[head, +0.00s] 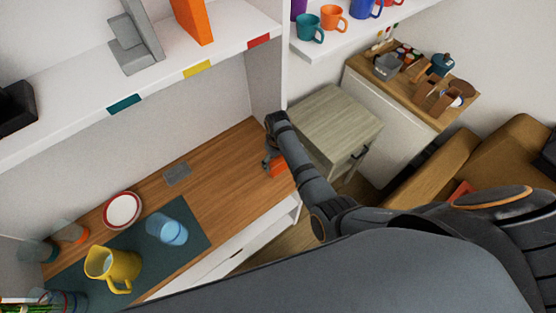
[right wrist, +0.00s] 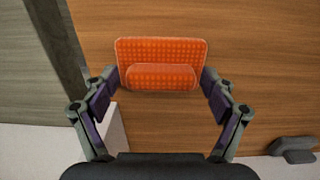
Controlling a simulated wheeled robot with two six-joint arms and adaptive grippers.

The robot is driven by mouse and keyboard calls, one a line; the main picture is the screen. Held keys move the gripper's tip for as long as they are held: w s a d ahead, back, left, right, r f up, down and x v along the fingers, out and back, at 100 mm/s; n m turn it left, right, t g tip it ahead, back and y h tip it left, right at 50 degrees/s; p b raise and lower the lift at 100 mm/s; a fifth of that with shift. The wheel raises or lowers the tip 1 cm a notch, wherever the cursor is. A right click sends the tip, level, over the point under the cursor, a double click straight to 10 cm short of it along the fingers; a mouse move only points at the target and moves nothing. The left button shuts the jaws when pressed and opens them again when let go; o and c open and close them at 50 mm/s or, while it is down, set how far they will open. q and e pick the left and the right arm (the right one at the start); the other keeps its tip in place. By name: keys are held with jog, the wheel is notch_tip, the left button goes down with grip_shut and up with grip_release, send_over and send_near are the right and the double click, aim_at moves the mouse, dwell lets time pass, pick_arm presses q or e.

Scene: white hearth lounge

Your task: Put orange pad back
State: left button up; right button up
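The orange pad (head: 278,169) is at the right end of the wooden desk top, beside the tall white side panel. In the right wrist view the orange pad (right wrist: 160,52) has a dotted surface and lies straight ahead, between and just beyond the fingertips. My right gripper (head: 270,160) is right at the pad; in its wrist view the gripper (right wrist: 160,88) has its fingers spread wide, one near each side of the pad. I cannot tell whether the fingertips touch it. My left gripper is not in view.
The wooden desk (head: 225,180) carries a teal mat (head: 196,238) with a yellow pitcher (head: 112,265) and blue glass (head: 167,229). A red-rimmed plate (head: 122,210) stands nearby. The white shelf (head: 160,80) above has teal, yellow and red labels. A grey-green cabinet (head: 335,120) stands to the right.

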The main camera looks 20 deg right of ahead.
aim_at(278, 159)
jog(key=shift+r, duration=0.3)
notch_tip(278, 159, up, 7)
jog(key=p, duration=0.7)
jog(key=shift+f, duration=0.2)
notch_tip(278, 159, up, 3)
jog(key=shift+p, duration=0.75)
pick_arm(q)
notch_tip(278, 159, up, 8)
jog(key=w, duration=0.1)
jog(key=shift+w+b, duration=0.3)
pick_arm(e)
jog(key=shift+r, duration=1.1)
